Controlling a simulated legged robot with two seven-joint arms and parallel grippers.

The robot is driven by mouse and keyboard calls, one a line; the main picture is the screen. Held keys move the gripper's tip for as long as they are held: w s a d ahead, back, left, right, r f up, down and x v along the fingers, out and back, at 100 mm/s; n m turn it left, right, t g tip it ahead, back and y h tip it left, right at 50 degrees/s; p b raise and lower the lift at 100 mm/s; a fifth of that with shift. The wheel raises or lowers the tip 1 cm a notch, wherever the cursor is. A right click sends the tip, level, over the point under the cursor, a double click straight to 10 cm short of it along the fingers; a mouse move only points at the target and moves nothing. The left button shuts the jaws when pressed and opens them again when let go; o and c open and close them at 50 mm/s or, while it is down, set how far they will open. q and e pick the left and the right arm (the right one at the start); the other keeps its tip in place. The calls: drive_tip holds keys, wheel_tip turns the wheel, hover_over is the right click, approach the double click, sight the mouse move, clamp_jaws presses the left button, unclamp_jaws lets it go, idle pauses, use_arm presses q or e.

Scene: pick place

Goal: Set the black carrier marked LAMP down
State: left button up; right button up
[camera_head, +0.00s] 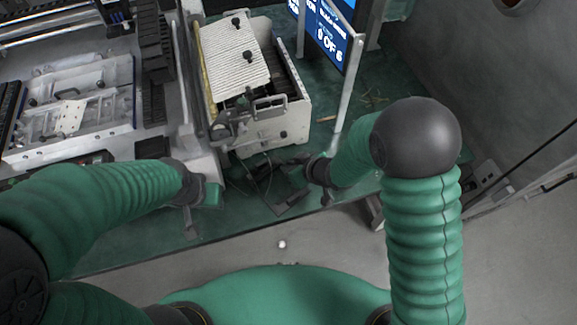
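No LAMP marking is legible anywhere in the head view. Dark, thin-edged shapes (264,172) lie low in front of the white box, just left of my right gripper; I cannot tell whether they are the black carrier. My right gripper (305,190) points down and left over the green surface near its front edge. Its dark fingers blend with the dark shapes, so its opening and any hold are unclear. My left gripper (190,218) hangs at the front edge of the grey machine, apart from the dark shapes; its finger gap does not show clearly.
A white box (268,130) with a ribbed lid (235,55) and grey handle stands behind the grippers. A blue screen (328,35) on a pale post (347,95) stands right of it. Grey machinery (95,85) fills the left. The green surface (130,255) is bare at front.

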drive_tip(key=shift+s+d+f, duration=0.2)
drive_tip(key=shift+d+f, duration=0.25)
drive_tip(key=shift+d, duration=0.1)
wheel_tip(320, 180, up, 2)
drive_tip(key=shift+d+p, duration=0.15)
drive_tip(key=shift+p, duration=0.45)
drive_tip(key=p+v, duration=0.3)
drive_tip(key=v, duration=0.8)
drive_tip(key=shift+w+a+r, duration=0.15)
drive_tip(key=shift+a+r, duration=0.1)
drive_tip(key=s+d+r+m+h, duration=0.2)
drive_tip(key=d+m+h, duration=0.35)
drive_tip(key=d, duration=0.65)
drive_tip(key=s+d+m+g, duration=0.2)
drive_tip(key=s+g, duration=0.1)
drive_tip(key=s, duration=0.3)
drive_tip(key=shift+s+r+g, duration=0.3)
drive_tip(key=shift+s+r, duration=0.05)
drive_tip(key=shift+s, duration=0.05)
